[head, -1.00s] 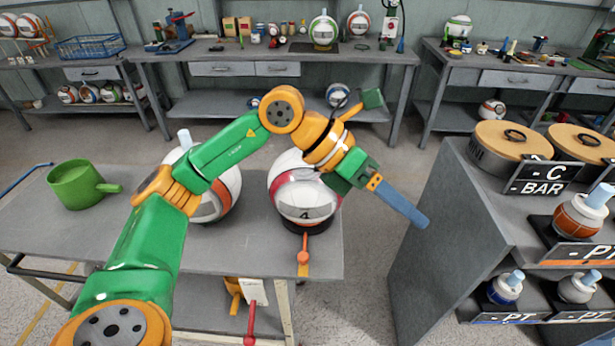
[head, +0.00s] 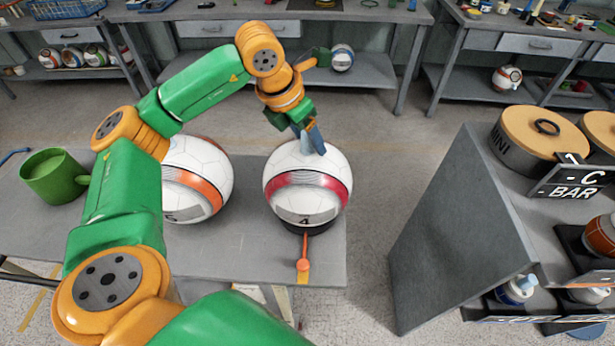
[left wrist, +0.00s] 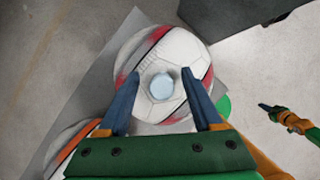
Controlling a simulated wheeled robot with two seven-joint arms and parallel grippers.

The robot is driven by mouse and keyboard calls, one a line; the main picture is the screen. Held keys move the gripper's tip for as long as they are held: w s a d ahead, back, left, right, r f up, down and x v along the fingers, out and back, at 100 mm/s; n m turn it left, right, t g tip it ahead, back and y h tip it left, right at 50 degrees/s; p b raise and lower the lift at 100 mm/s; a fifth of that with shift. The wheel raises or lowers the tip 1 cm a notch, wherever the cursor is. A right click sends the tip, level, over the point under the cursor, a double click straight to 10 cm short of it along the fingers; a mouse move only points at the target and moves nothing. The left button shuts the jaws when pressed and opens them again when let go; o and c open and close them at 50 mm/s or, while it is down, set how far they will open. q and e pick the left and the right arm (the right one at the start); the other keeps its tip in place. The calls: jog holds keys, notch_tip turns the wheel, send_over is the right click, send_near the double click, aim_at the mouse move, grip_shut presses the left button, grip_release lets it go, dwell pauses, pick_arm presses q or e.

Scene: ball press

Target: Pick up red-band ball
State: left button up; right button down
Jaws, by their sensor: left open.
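The red-band ball (head: 308,187) is white with a red and silver band and a "4" label, on a dark stand on the grey cart. A pale blue knob (head: 306,146) sits on its top. In the left wrist view the ball (left wrist: 180,52) lies below my gripper, with the knob (left wrist: 161,86) between the fingers. My left gripper (head: 313,138) is open and points down at the ball's top, one blue finger on each side of the knob in the wrist view (left wrist: 165,88). I cannot tell whether the fingers touch the ball. My right gripper is not clearly in the head view.
An orange-band ball (head: 201,180) stands close to the left on the same cart (head: 245,250). A green pot (head: 52,178) is at the cart's left. A red-orange lever (head: 304,262) is at its front edge. A grey shelf unit (head: 455,215) stands right, past open floor.

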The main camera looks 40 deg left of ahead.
pick_arm(q)
jog(key=shift+s+d+r, duration=0.15)
jog(key=shift+s, duration=0.05)
grip_shut()
jog(key=shift+w, duration=0.1)
dwell(1.0)
